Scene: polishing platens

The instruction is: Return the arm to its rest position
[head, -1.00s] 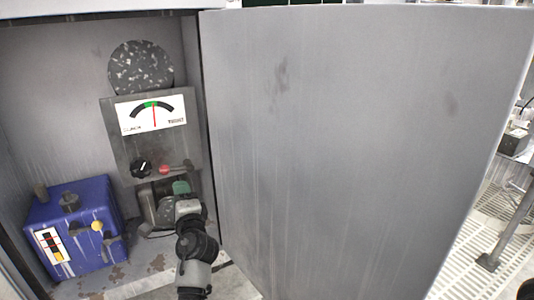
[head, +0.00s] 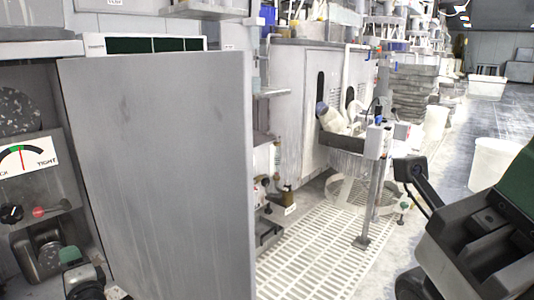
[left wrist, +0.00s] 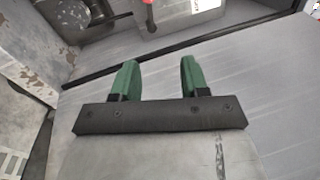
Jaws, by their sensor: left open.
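My left gripper (head: 70,256) is low at the left of the head view, in front of the open cabinet's lower part. In the left wrist view its two green fingers (left wrist: 158,72) stand wide apart with nothing between them. A grey metal surface lies beyond them. The left arm's nearer links run out of the bottom of the head view.
The grey cabinet door (head: 165,160) stands open just right of the left gripper. Inside are a gauge (head: 24,158), a black knob (head: 12,212) and a red knob (head: 38,211). A grated floor (head: 315,250) and a post (head: 374,200) are further right.

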